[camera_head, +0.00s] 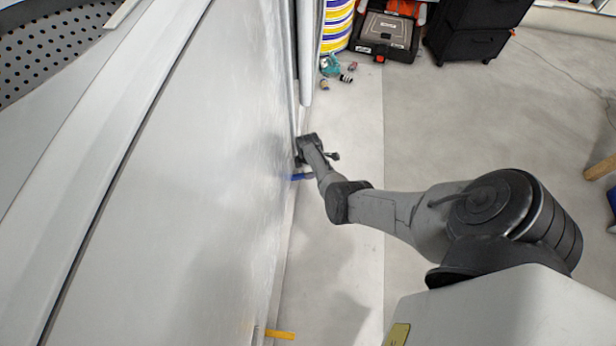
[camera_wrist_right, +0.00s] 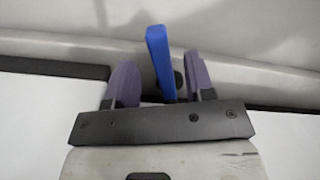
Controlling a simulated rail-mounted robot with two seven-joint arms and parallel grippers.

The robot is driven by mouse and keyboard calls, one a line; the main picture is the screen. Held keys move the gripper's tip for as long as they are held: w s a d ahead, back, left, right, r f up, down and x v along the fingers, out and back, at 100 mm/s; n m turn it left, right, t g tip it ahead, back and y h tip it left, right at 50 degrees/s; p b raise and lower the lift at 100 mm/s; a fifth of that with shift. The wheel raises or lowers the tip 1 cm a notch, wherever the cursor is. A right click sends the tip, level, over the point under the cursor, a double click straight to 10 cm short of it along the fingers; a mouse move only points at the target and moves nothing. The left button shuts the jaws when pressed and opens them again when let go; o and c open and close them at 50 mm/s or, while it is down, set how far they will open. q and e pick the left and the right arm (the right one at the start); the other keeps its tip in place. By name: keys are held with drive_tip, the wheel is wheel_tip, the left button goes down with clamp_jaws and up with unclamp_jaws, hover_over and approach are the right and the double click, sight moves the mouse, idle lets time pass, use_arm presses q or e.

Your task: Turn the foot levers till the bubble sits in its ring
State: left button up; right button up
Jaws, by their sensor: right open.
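A blue foot lever (camera_head: 301,177) sticks out low at the base of the large grey panel (camera_head: 215,150) in the head view. In the right wrist view the blue lever (camera_wrist_right: 160,62) stands between the two purple fingers of my right gripper (camera_wrist_right: 161,80), with a gap on each side. The right gripper (camera_head: 304,158) is open and reaches down beside the panel's foot. An orange-yellow lever (camera_head: 280,335) sticks out from the same base nearer the bottom edge. No bubble or ring can be seen. My left gripper is not in view.
The floor strip (camera_head: 345,120) right of the panel is clear around my arm. Small items (camera_head: 330,65), a striped yellow drum (camera_head: 337,25), a black case (camera_head: 385,32) and a black drawer unit (camera_head: 475,30) stand at the back.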

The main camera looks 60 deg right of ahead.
drive_tip(key=shift+f+b, duration=0.85)
drive_tip(key=shift+f, duration=0.6)
drive_tip(key=c, duration=0.9)
clamp_jaws()
